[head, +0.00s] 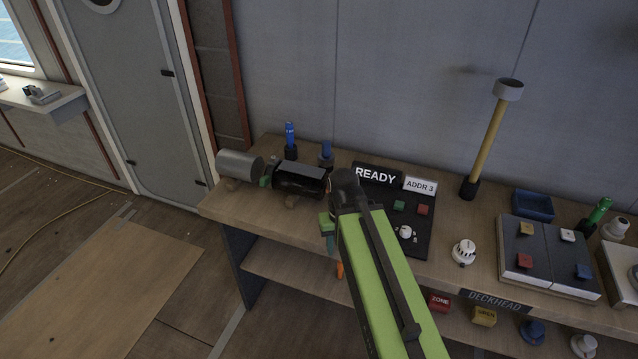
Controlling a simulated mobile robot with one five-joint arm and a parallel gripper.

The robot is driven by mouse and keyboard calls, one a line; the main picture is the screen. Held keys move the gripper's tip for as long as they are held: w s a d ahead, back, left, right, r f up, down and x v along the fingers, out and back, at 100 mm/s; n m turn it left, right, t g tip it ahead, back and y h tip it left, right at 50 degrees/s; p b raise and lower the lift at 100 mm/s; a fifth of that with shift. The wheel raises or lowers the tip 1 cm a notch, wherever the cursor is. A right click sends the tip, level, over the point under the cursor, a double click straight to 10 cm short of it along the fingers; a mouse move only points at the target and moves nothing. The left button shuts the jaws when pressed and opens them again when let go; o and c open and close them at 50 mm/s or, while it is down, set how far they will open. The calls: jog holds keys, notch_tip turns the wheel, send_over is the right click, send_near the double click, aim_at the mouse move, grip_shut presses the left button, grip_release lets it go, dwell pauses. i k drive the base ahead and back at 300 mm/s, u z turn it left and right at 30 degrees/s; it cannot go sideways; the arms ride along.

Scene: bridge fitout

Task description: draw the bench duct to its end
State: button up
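A grey cylinder (240,164) lies on a small wooden block at the left end of the bench (222,207). A glossy black cylinder (300,180) lies to its right, also over a wooden block. A gap with a small green piece separates the two. They look like the duct's parts, but I cannot tell which one slides. My lime-green arm reaches up from the lower right. Its black wrist is just right of the black cylinder.
Blue-handled tools (290,137) stand behind the duct. A black READY panel (416,228) with buttons is right of my wrist. A yellow-handled mallet (487,140) stands upright farther right, near a blue tray (533,206) and button boxes. Open floor lies left of the bench.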

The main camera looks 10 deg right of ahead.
aim_at(298, 178)
jog(key=u, duration=2.15)
jog(key=k, duration=1.1)
jog(key=z, duration=0.7)
jog(key=i, duration=1)
jog(key=u, duration=0.05)
